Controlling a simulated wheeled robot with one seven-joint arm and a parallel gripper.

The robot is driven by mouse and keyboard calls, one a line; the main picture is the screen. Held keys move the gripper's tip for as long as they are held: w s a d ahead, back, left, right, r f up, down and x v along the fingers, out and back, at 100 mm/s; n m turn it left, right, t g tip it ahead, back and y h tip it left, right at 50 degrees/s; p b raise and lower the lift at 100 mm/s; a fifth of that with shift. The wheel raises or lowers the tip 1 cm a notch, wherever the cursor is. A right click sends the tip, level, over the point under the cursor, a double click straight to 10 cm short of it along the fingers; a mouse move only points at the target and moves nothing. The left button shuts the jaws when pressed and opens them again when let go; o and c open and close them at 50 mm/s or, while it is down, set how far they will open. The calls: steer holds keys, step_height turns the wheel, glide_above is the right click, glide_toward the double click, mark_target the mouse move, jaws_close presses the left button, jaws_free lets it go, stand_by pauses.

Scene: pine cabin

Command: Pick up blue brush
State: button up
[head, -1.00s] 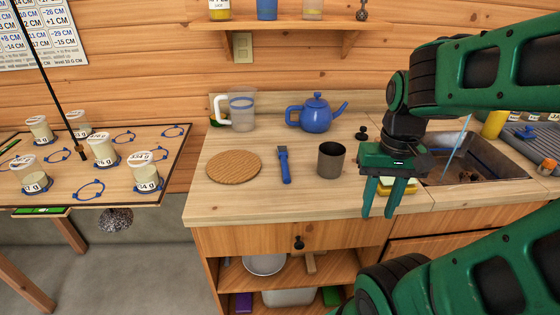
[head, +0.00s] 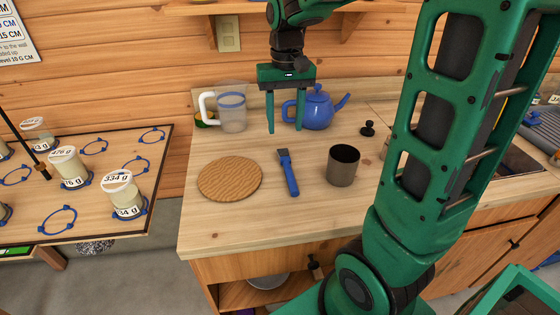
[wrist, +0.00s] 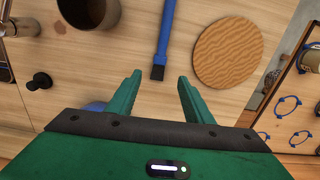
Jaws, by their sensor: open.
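The blue brush (head: 289,174) lies flat on the wooden counter, its dark bristle end toward the wall and its blue handle toward the front edge. In the wrist view the blue brush (wrist: 164,42) lies ahead of the fingertips, between their lines, with its bristle end nearest to me. My gripper (head: 286,130) is open and empty, pointing down above the counter, behind the brush and in front of the blue teapot. It also shows open in the wrist view (wrist: 160,78). Nothing touches the brush.
A clear jug (head: 231,108) and the blue teapot (head: 318,110) stand behind. A small black knob-like thing (head: 367,129) is further right. The counter's front strip is clear.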

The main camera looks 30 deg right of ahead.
glide_above(285, 156)
steer(key=f, duration=0.4)
steer(key=shift+a+f, duration=0.15)
steer(key=shift+a, duration=0.1)
steer(key=shift+d+f, duration=0.2)
steer(key=shift+f, duration=2.8)
jaws_close()
steer(key=shift+r, duration=0.15)
